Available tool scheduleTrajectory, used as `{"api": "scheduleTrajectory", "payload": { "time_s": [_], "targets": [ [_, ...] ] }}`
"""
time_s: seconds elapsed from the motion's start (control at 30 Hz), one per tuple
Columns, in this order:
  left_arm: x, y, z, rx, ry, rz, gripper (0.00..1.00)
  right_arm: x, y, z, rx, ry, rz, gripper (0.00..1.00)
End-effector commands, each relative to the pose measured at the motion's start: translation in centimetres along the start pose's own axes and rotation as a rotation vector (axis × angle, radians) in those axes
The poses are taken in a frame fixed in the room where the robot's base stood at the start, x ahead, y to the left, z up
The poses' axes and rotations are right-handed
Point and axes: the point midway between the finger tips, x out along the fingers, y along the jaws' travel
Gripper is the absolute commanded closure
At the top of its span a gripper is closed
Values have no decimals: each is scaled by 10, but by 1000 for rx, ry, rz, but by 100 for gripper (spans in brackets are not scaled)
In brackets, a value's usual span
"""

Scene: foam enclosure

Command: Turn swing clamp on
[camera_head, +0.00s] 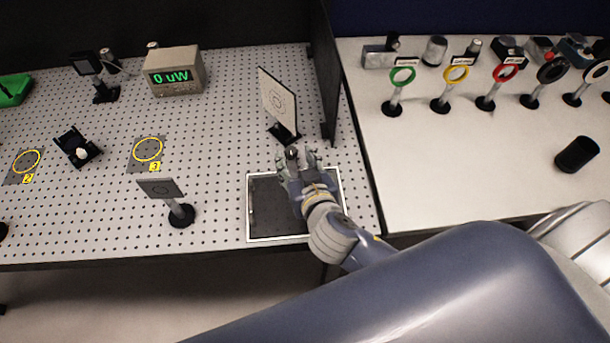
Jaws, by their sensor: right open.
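My right gripper (294,157) is open, with its arm coming in from the lower right. It is over the upper edge of a dark square panel with a white rim (249,226), just in front of the base of a tilted white target plate (277,100). My wrist and forearm cover the middle and right of the panel. I cannot clearly make out a swing clamp; it may be hidden by the gripper or too small to tell. Nothing shows clearly between the fingers. My left gripper is not in view.
A dark upright divider (325,70) stands just right of the target plate. A grey target on a post (160,188) stands left of the panel. A power meter (174,72) is at the back. Coloured ring mounts (402,76) and a black cup (577,154) occupy the right table.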

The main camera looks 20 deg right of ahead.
Motion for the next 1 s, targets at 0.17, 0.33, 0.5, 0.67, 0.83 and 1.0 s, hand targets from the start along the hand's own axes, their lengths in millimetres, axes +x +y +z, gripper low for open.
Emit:
{"api": "scheduleTrajectory", "payload": {
  "time_s": [0.17,0.33,0.5,0.67,0.83,1.0],
  "targets": [
    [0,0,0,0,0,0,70,-37,0,2,2,-5,0,54],
    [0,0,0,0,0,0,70,-63,0,1,2,-3,1,54],
    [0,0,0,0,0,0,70,-78,0,1,0,-2,1,54],
    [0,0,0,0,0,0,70,-82,0,0,0,-1,1,54],
    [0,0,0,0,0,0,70,-82,0,0,0,0,1,54],
    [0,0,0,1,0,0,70,-82,0,0,0,0,1,54]
  ]
}}
